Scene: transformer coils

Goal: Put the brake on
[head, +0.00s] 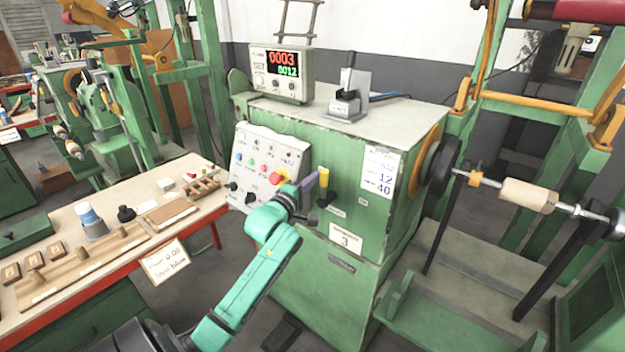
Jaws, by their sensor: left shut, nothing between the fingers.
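The sloped control panel (262,160), with coloured buttons, black knobs and a red-and-yellow stop button (280,177), is left of the gripper. My right gripper is not in view.
A counter box (281,74) showing 0003 and 0012 and a grey stand (350,92) sit on the machine top. A spindle with a wooden core (529,195) is at the right. A workbench with a red edge (130,275) carries tools at the left.

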